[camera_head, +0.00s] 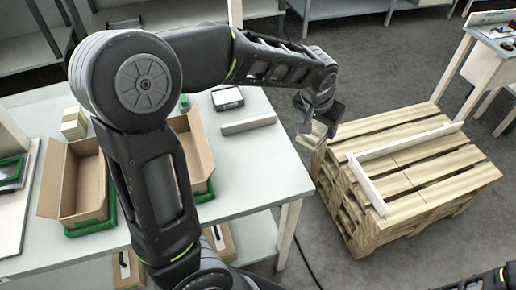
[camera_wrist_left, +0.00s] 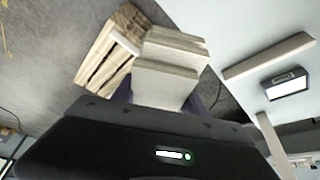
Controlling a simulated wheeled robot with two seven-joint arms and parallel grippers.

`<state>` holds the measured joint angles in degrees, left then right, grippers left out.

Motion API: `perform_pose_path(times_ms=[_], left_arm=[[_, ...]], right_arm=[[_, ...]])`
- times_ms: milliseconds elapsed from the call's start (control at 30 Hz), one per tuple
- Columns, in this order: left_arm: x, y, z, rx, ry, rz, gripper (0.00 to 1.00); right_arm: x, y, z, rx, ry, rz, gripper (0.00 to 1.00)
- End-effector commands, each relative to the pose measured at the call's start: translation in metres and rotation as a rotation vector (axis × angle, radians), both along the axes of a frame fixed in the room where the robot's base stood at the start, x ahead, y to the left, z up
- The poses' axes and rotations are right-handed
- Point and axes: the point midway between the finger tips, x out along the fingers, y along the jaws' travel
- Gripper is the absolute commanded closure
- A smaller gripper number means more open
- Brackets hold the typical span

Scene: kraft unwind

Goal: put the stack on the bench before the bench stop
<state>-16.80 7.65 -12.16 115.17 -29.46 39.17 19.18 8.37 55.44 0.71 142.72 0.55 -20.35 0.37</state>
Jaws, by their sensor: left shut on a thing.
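My left gripper (camera_head: 320,117) is shut on a pale stack (camera_head: 312,136) of flat pieces, mostly hidden behind the jaws in the head view. The left wrist view shows the stack (camera_wrist_left: 170,68) up close between the fingers, in slightly offset layers. The gripper holds it in the air near the gap between the bench's right edge and the pallet. The bench (camera_head: 270,161) is a light grey table. The bench stop (camera_head: 248,124), a low pale bar, lies on its top near the right side; it also shows in the left wrist view (camera_wrist_left: 268,57).
A wooden pallet (camera_head: 450,161) with a white L-shaped rail (camera_head: 371,187) stands right of the bench. Two open cartons (camera_head: 69,190) (camera_head: 196,150), a small pale stack (camera_head: 74,123) and a white-screened device (camera_head: 227,98) are on the bench. The bench front right is clear.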

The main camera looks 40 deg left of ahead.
Motion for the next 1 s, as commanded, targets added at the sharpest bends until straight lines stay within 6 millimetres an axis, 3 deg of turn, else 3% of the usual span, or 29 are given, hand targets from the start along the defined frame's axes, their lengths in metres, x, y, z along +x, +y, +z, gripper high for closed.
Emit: perform_pose_path(times_ms=[300,533,700,1000], left_arm=[[-0.016,0.083,-0.026,-0.003,-0.003,-0.212,0.95],[-0.033,0.137,-0.031,-0.003,-0.004,-0.446,0.95],[-0.041,0.155,-0.028,-0.002,-0.002,-0.554,0.95],[-0.042,0.157,-0.025,-0.001,-0.001,-0.574,0.95]], right_arm=[[0.004,0.002,-0.037,0.007,-0.011,0.003,0.64],[0.006,0.003,-0.06,0.012,-0.019,0.004,0.64],[0.007,0.003,-0.066,0.014,-0.022,0.005,0.64],[0.007,0.003,-0.065,0.015,-0.023,0.006,0.64]])
